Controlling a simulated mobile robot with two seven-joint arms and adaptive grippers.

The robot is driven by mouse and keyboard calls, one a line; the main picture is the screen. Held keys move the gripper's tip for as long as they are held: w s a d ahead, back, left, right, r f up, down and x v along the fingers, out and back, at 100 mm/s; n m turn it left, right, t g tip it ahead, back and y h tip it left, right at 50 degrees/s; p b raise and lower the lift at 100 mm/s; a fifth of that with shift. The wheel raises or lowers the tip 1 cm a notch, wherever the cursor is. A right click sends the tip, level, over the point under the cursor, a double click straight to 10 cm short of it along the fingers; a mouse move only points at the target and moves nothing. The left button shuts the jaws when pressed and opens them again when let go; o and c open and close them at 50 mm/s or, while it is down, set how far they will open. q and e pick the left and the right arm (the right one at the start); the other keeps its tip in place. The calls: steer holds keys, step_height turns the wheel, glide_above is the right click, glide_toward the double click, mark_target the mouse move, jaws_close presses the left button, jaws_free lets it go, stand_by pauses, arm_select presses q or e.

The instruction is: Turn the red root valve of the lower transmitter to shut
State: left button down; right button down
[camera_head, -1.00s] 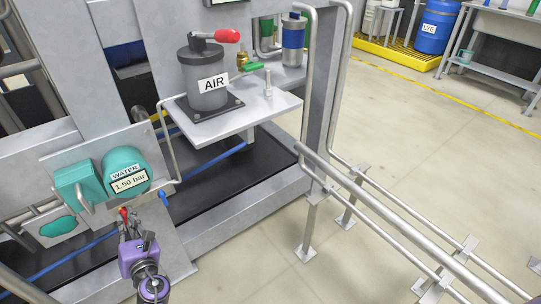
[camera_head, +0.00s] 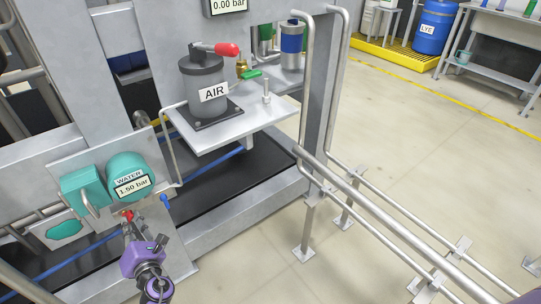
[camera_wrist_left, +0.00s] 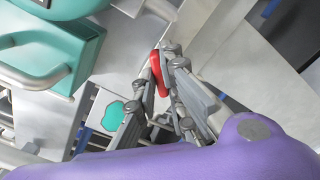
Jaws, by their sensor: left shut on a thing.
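The lower transmitter (camera_head: 130,178) is a teal housing labelled WATER, reading 1.50 bar, at the lower left of the head view. Its red root valve handle (camera_head: 127,215) shows just below it, partly covered by my gripper. My left gripper (camera_head: 131,224) is at the handle. In the left wrist view the red handle (camera_wrist_left: 162,74) stands between the fingers of the left gripper (camera_wrist_left: 165,66), which are shut on it. The valve body behind the fingers is mostly hidden. My right gripper is not in view.
A blue-handled valve (camera_head: 164,199) sits close to the right of the red one. Above are a shelf (camera_head: 215,140) with the AIR vessel (camera_head: 205,85) and its red lever (camera_head: 227,49). Metal rails (camera_head: 390,225) stand at the right, with open floor beyond.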

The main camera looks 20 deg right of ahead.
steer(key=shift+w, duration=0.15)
arm_select(q)
steer(key=shift+m+p, duration=1.4)
steer(key=shift+m, duration=0.9)
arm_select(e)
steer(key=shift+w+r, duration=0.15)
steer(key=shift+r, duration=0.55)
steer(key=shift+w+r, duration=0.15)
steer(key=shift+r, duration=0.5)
arm_select(q)
steer(key=m+p, duration=0.2)
steer(key=m, duration=0.1)
steer(key=shift+m, duration=0.4)
steer(key=c, duration=2.2)
jaws_free()
steer(key=o, duration=0.5)
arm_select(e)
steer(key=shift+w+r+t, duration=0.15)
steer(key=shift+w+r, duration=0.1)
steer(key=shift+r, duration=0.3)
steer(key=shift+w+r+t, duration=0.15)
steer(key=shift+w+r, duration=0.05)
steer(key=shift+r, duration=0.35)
